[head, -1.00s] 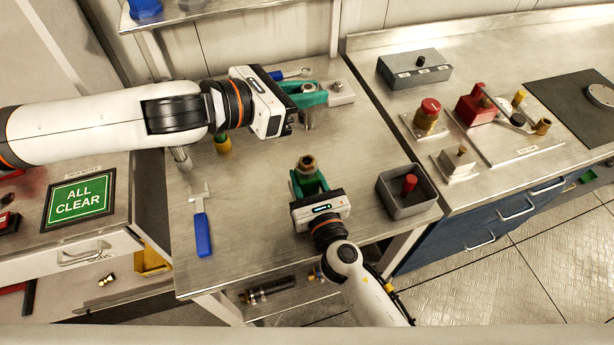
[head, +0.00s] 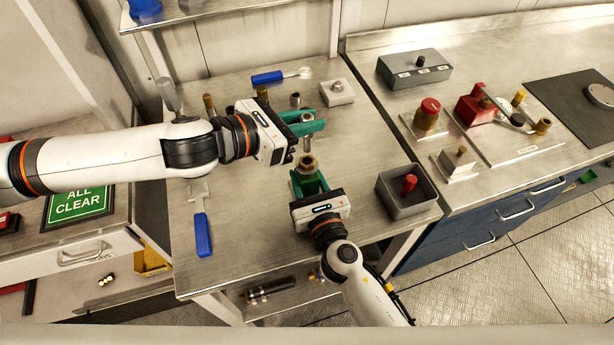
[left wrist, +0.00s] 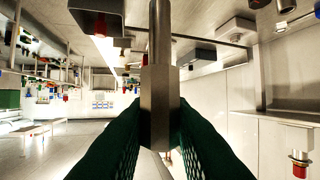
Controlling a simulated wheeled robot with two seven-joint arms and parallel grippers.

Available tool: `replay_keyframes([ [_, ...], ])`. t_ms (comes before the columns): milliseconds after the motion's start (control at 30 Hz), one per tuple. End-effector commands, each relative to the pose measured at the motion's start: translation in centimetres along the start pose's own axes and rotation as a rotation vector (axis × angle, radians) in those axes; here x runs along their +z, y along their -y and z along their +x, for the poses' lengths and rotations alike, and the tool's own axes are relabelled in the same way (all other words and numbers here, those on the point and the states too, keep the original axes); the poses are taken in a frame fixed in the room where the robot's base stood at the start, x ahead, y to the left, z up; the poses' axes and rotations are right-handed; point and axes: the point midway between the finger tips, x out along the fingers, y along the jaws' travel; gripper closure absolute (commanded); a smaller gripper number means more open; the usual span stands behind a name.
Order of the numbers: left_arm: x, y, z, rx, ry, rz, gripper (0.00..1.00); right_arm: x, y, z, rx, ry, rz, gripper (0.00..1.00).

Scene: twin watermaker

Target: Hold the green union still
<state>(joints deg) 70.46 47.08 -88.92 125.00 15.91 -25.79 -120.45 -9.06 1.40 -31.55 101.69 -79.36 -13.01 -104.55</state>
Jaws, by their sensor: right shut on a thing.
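My right gripper (head: 307,182), with green fingers, is shut around the green union (head: 307,163) near the table's middle. Only the union's brass-coloured top shows; the fingers hide its lower part. My left gripper (head: 306,125) is above and behind it, its green fingers around a grey steel piece (head: 306,143) that hangs down close over the union. In the left wrist view this steel piece (left wrist: 160,105) has a hex body and a thinner shaft, between both fingers. I cannot tell whether it touches the union.
An open grey bin (head: 405,205) holding a red-topped part stands right of the right gripper. A blue-handled tool (head: 202,233) lies at the left; another (head: 268,77) lies at the back near a pale block (head: 337,93). Small fittings stand behind the left arm.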

Motion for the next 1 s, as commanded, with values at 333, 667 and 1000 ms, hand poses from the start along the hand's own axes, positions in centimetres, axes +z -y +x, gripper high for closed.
replay_keyframes([
  [333,0.6,0.0,0.2,0.0,0.001,-0.001,0.97,-0.1,0.0,0.0,0.0,-0.002,0.0,0.95],
  [667,2.7,0.0,0.8,0.001,0.001,-0.002,0.97,-0.1,0.0,0.0,0.0,-0.002,0.0,0.95],
  [1000,3.1,0.0,1.0,0.001,0.0,0.0,0.97,-0.1,0.0,0.0,0.0,-0.002,0.0,0.95],
])
